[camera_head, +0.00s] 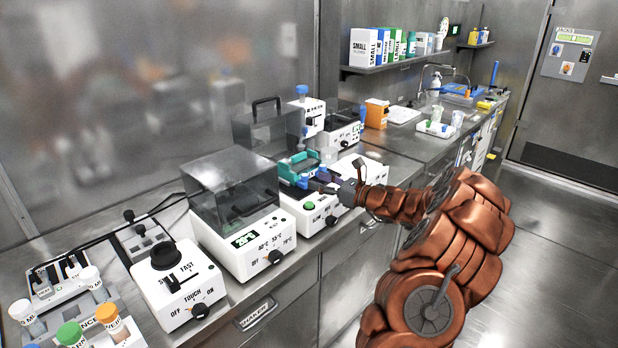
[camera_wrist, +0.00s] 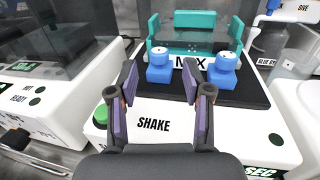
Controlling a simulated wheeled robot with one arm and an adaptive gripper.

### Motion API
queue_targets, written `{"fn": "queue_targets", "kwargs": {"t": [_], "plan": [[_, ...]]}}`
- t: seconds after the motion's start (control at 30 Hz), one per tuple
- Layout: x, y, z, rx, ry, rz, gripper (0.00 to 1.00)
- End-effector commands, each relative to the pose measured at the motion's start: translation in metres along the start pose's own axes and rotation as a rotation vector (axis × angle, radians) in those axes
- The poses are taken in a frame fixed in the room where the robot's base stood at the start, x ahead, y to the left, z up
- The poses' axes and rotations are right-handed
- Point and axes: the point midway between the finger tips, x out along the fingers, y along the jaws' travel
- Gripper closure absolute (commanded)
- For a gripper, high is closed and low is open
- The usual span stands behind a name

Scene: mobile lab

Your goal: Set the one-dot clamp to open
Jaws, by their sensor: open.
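The white shaker (camera_wrist: 150,124), marked SHAKE, lies ahead of my gripper in the wrist view. On its black top stand two blue clamps with white round caps, a left clamp (camera_wrist: 160,73) and a right clamp (camera_wrist: 221,78). The dots on the caps are too small to count, so I cannot tell which is the one-dot clamp. A teal rack (camera_wrist: 186,38) stands behind them. My gripper (camera_wrist: 160,82) is open and empty. Its fingers are spread over the shaker, with the left clamp beyond the gap between them. In the head view my gripper partly hides the shaker (camera_head: 307,217).
A white heater with a clear dark lid (camera_head: 232,185) stands close to the left of the shaker. A knob box (camera_head: 178,285) stands nearer along the bench. An orange box (camera_head: 376,114) stands farther back.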

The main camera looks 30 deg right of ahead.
Motion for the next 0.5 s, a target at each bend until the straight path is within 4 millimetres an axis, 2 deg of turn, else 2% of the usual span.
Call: {"fn": "queue_targets", "kwargs": {"t": [0.2, 0.5], "plan": [[0.027, 0.001, 0.001, -0.001, 0.0, 0.003, 0.51], [0.038, 0.002, 0.001, -0.001, -0.001, 0.005, 0.51]]}}
